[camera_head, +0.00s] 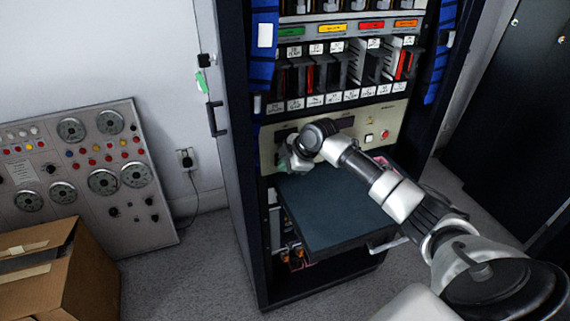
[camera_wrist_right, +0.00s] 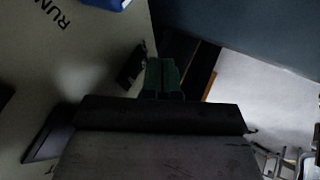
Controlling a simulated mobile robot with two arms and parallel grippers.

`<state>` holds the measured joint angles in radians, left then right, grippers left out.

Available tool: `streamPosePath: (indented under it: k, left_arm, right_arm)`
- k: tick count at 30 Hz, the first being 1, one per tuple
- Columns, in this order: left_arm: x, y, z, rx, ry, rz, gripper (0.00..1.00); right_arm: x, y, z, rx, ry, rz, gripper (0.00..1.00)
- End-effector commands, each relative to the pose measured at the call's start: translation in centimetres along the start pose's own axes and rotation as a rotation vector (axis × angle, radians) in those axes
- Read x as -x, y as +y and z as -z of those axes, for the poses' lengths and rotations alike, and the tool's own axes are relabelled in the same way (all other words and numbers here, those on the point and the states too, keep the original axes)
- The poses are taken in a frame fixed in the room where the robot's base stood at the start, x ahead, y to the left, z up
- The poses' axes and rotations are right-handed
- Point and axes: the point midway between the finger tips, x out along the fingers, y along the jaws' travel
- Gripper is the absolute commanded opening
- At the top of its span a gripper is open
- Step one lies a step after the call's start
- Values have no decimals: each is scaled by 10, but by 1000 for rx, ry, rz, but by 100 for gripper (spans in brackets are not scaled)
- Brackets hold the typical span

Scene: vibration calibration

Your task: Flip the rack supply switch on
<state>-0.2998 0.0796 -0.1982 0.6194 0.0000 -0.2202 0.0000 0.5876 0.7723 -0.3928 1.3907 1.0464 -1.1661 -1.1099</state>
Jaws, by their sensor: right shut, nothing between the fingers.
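The equipment rack (camera_head: 232,150) has a beige panel (camera_head: 395,115) above a pulled-out dark shelf. My right arm comes in from the right over the shelf. My right gripper (camera_head: 284,163) is at the left part of the panel, low and near the rack's left post. In the right wrist view its green fingertips (camera_wrist_right: 163,76) are shut together and hold nothing. A small dark part (camera_wrist_right: 130,66) sticks out of the panel just left of the fingertips; it may be the switch, and I cannot tell its position or any contact. My left gripper is not in view.
The dark shelf (camera_head: 330,215) juts out below my right arm. A red button (camera_head: 385,134) sits at the panel's right. Blue straps (camera_head: 262,45) hang on the rack posts. A gauge board (camera_head: 150,215) and a cardboard box (camera_head: 90,270) stand at left.

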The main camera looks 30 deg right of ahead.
Motion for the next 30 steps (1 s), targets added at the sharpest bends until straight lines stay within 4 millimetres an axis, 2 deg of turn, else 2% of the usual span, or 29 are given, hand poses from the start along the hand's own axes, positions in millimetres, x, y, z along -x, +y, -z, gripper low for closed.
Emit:
streamPosePath:
  k: [13,17,30]
  left_arm:
    - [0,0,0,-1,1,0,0]
    - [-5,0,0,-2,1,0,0]
    - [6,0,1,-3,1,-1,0]
  right_arm:
    - [-3,4,0,0,0,-1,0]
    - [-8,6,-2,21,10,-51,0]
    - [1,11,2,17,9,-45,0]
